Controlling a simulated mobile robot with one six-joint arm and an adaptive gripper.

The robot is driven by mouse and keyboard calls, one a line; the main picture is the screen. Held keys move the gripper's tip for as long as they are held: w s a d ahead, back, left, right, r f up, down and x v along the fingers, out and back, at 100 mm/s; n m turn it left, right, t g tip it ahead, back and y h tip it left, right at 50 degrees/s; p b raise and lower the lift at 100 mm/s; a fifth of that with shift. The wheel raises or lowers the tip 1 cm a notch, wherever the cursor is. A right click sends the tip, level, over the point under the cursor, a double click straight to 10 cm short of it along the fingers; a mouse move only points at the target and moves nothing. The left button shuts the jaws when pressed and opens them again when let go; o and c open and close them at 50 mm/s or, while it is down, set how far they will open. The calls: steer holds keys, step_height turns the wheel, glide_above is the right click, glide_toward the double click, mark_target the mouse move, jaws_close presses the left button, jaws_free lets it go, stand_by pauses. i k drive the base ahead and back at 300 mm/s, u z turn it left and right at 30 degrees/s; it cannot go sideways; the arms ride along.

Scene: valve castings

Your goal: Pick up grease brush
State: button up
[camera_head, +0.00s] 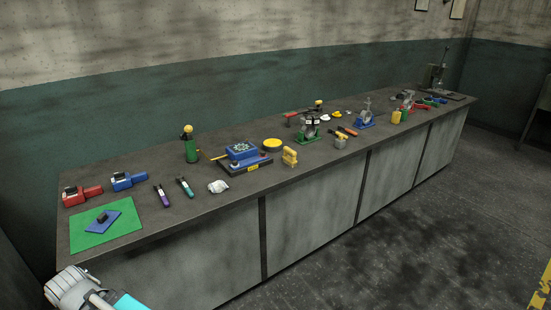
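I cannot surely pick out the grease brush at this size. Two slim tools lie side by side on the workbench (215,205), one with a purple handle (164,199) and one with a teal handle (186,187). A slim orange-handled tool (347,131) lies farther along the bench. Any of these could be a brush, but no bristles can be made out. Part of my arm shows at the bottom left, in front of the bench's near end. My gripper's fingers are not in view.
A green mat (90,238) with a blue plate lies at the near end. Red (80,195) and blue (128,181) tools, a green bottle (191,150), a blue block (241,150), a yellow can (289,156) and valve parts crowd the bench. Its front strip has bare patches.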

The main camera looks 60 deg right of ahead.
mark_target(292, 161)
steer(key=u, duration=0.35)
steer(key=i, duration=1.5)
steer(key=z, duration=2.95)
